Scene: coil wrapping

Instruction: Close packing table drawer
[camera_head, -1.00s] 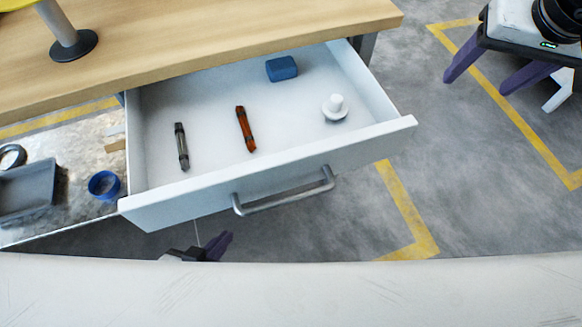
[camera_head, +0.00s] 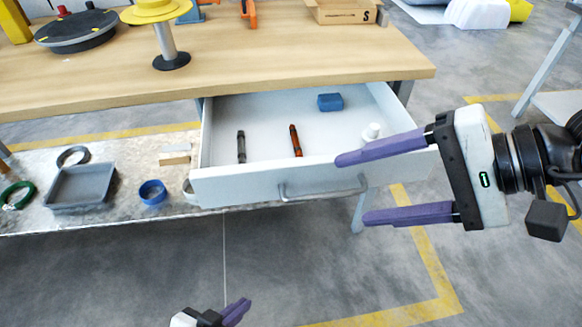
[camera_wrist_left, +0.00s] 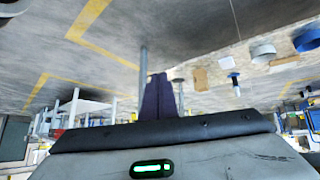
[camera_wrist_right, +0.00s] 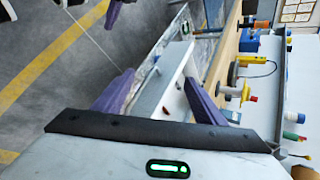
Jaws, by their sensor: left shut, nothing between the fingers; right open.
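The white drawer (camera_head: 235,187) of the wooden packing table (camera_head: 330,80) stands pulled out, with a metal bar handle (camera_head: 325,193) on its front. A dark marker (camera_head: 241,147), an orange marker (camera_head: 296,141), a blue block (camera_head: 330,102) and a white knob-like piece (camera_head: 371,132) lie inside. My right gripper (camera_head: 352,188) is open at the drawer's right front; its upper finger overlaps the front in the picture, and contact cannot be told. In the right wrist view the drawer (camera_wrist_right: 158,97) shows between the fingers. My left gripper (camera_head: 238,308) is shut and empty, low and apart from the drawer.
A lower shelf (camera_head: 105,222) at left holds a grey bin (camera_head: 80,187), a blue ring (camera_head: 152,192) and other rings. A yellow spool stand (camera_head: 170,50) and a cardboard box (camera_head: 342,11) stand on the tabletop. The floor before the drawer is clear.

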